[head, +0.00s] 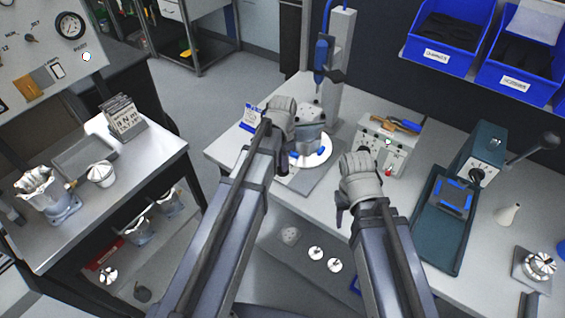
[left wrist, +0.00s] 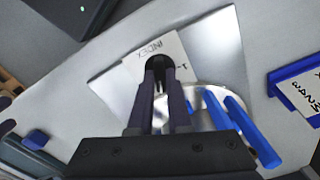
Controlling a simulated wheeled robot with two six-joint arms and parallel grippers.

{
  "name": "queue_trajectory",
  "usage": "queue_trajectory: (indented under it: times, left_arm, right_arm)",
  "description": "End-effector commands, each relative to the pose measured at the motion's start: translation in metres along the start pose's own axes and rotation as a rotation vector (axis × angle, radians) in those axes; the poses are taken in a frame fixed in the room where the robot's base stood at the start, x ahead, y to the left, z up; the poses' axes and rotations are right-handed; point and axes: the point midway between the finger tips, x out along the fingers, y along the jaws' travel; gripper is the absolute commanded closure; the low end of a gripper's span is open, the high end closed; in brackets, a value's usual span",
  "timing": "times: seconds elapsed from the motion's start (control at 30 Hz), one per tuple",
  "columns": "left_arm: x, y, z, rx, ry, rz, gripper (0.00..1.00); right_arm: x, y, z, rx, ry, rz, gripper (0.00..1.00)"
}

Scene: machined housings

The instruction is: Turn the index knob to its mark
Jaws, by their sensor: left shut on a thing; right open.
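The index knob (left wrist: 160,63) is a dark round knob on a white plate (left wrist: 137,65) lettered INDEX, seen in the left wrist view. A short black mark with a "1" (left wrist: 181,68) is printed on the plate just right of the knob. My left gripper (left wrist: 159,88) is shut on the knob; its fingers cover part of it, and I cannot tell where its pointer sits. In the head view my left gripper (head: 284,112) hides the knob. A silvery turntable (head: 324,150) with blue clamps lies beside it. My right gripper (head: 360,168) is open and empty above the bench.
A metal housing (head: 312,116) stands behind my left gripper, below a hanging blue screwdriver (head: 321,55). A small blue-framed card (head: 253,116) is on the left.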

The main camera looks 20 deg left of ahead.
Motion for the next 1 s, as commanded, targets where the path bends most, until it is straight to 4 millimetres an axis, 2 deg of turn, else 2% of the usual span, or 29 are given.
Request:
queue_trajectory:
  times: [0.07,0.1,0.33,0.73,1.0]
  left_arm:
    - [0.0,0.0,0.0,-0.001,0.0,0.0,1.0]
    - [0.0,0.0,0.0,-0.001,0.0,0.0,0.8]
    - [0.0,0.0,0.0,-0.001,0.0,0.0,0.55]
    - [-0.005,0.0,0.0,-0.001,0.0,0.0,0.54]
    - [-0.031,0.0,0.0,-0.001,0.0,0.0,0.54]
  right_arm:
    - [0.0,0.0,0.0,0.0,0.0,0.0,0.5]
    - [0.0,0.0,0.0,0.0,0.0,0.0,0.5]
    - [0.0,0.0,0.0,0.0,0.0,0.0,0.5]
    - [-0.005,0.0,0.0,0.0,0.0,0.0,0.5]
    - [-0.03,0.003,0.002,0.0,0.0,0.0,0.5]
